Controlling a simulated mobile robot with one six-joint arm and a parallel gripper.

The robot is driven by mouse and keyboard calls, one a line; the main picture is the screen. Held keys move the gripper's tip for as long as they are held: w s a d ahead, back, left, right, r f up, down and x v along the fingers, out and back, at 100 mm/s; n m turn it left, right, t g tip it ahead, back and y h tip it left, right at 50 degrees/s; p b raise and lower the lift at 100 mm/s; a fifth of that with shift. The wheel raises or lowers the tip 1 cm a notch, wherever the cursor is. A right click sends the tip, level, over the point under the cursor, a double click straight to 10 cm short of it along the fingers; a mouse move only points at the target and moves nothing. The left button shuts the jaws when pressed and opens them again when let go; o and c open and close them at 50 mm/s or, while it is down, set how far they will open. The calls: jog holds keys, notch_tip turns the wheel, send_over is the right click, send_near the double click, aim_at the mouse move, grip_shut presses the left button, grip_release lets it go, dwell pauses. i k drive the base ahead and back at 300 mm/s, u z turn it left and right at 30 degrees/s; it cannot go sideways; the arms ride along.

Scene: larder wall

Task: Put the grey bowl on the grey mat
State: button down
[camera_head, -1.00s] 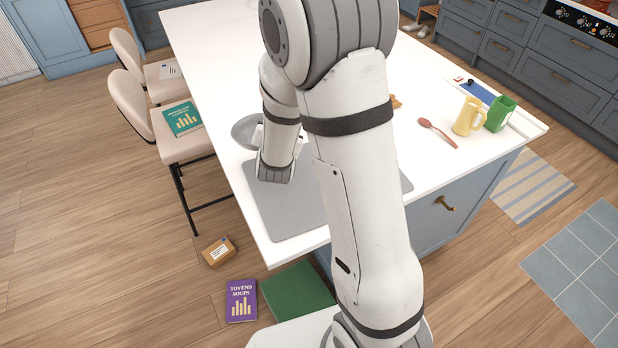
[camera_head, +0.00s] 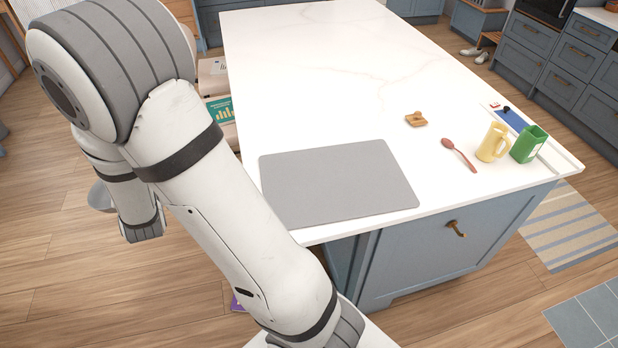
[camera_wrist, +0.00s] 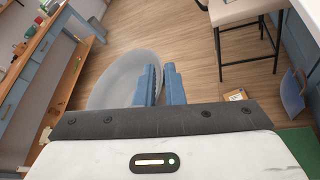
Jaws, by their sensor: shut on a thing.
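The grey bowl (camera_wrist: 108,82) is held by its rim between the blue fingers of my gripper (camera_wrist: 160,86) in the wrist view. In the head view the bowl (camera_head: 101,197) shows in part at the far left, over the floor and clear of the counter. My arm hides the rest of it and my fingers there. The flat grey mat (camera_head: 340,183) lies empty at the near left corner of the white counter, to the right of my arm.
The white counter (camera_head: 330,70) is mostly clear. A toast-like piece (camera_head: 416,119), a reddish spoon (camera_head: 458,153), a yellow mug (camera_head: 492,143) and a green container (camera_head: 528,145) stand or lie to the right. Chairs are along the left side, one holding a green book (camera_head: 220,110).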

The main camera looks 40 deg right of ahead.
aim_at(319, 185)
jog(key=u, duration=0.7)
jog(key=k, duration=1.65)
